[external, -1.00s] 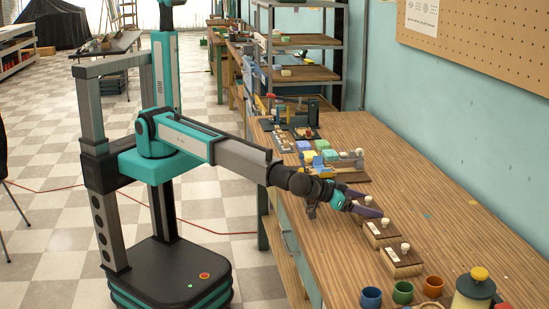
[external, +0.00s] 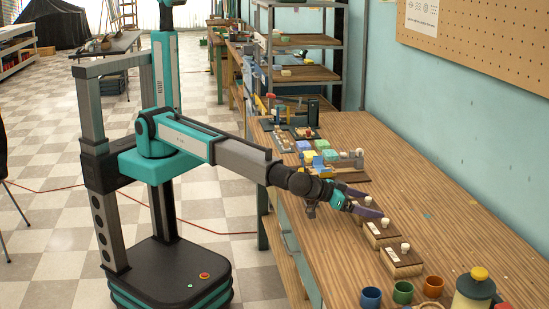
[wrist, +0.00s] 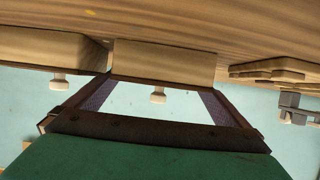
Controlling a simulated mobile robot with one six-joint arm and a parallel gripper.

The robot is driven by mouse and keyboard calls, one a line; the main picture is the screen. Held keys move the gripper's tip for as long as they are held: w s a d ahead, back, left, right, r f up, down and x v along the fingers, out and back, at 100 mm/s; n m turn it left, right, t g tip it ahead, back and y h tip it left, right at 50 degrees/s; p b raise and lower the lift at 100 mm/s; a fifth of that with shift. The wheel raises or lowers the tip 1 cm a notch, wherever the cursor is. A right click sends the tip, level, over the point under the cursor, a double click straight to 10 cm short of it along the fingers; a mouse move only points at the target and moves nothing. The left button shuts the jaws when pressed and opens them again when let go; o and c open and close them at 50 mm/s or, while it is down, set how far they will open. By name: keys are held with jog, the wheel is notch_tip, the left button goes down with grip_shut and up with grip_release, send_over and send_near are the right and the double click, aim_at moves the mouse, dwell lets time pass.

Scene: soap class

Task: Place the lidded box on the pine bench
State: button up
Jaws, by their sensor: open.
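Wooden boxes with dark lids, pale labels and white knobs stand in a row on the long wooden bench (external: 450,225). One lidded box (external: 400,261) is nearest the cups, and another lidded box (external: 379,233) is beside it. A further white knob shows by my fingers, its box mostly hidden. My gripper (external: 361,202) is open and empty, low over the bench at this row. In the wrist view, which looks upside down, a box (wrist: 165,62) with a knob is ahead between my fingertips (wrist: 155,92). Another box (wrist: 50,50) is at its left. I cannot tell which box the task names.
Blue (external: 371,298), green (external: 403,292) and orange cups (external: 433,286) and a yellow-topped canister (external: 474,290) stand at the front. Coloured blocks (external: 323,150) are farther along. A pegboard (external: 480,40) hangs on the wall. The bench's right side is mostly clear.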

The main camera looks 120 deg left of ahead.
jog(key=b+v, duration=0.1)
jog(key=v, duration=1.1)
jog(key=shift+b, duration=0.4)
